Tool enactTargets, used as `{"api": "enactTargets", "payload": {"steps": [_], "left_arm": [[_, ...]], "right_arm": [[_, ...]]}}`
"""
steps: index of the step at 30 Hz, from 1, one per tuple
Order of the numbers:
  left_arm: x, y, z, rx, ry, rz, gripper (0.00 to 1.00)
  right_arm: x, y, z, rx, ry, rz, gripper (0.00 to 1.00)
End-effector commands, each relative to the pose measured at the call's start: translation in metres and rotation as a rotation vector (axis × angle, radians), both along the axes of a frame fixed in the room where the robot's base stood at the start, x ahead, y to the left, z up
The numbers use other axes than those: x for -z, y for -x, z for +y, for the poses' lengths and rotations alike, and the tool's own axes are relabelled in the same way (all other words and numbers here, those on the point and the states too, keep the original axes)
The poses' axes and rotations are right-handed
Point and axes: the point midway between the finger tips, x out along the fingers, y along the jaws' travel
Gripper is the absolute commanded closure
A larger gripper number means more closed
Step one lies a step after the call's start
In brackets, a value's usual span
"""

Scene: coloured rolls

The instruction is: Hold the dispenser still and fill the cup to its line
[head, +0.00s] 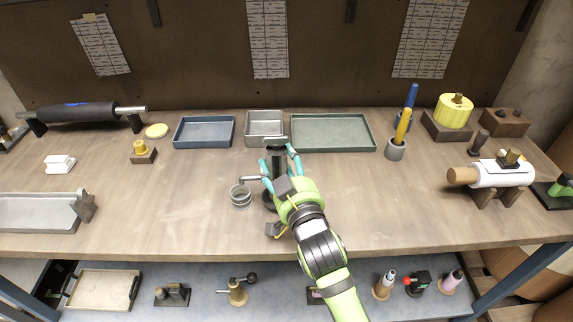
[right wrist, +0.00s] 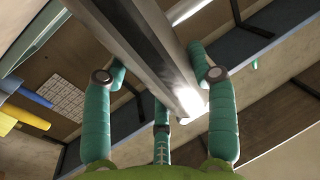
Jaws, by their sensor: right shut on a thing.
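The dispenser (head: 278,157) is a dark upright cylinder with a grey top, standing near the middle of the workbench. Its thin spout (head: 252,179) points left. My right gripper (head: 281,172) is shut on the dispenser body, with teal fingers around its sides. The right wrist view shows the dispenser as a grey metal column (right wrist: 150,45) between the fingers (right wrist: 165,105). The small clear cup (head: 240,198) stands upright just left of the dispenser, below the spout end. Its fill level and line are too small to tell. My left gripper is not in view.
A blue tray (head: 205,146), a grey bin (head: 264,140) and a green tray (head: 333,149) stand behind. The bench left of the cup is mostly clear.

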Motion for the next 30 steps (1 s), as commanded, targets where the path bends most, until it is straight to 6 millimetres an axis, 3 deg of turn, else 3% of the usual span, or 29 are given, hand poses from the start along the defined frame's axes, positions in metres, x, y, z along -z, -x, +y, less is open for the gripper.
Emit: {"api": "enactTargets", "payload": {"steps": [30], "left_arm": [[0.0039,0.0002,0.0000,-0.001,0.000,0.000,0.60]], "right_arm": [[0.0081,-0.0026,0.0045,0.000,-0.001,-0.004,0.88]]}}
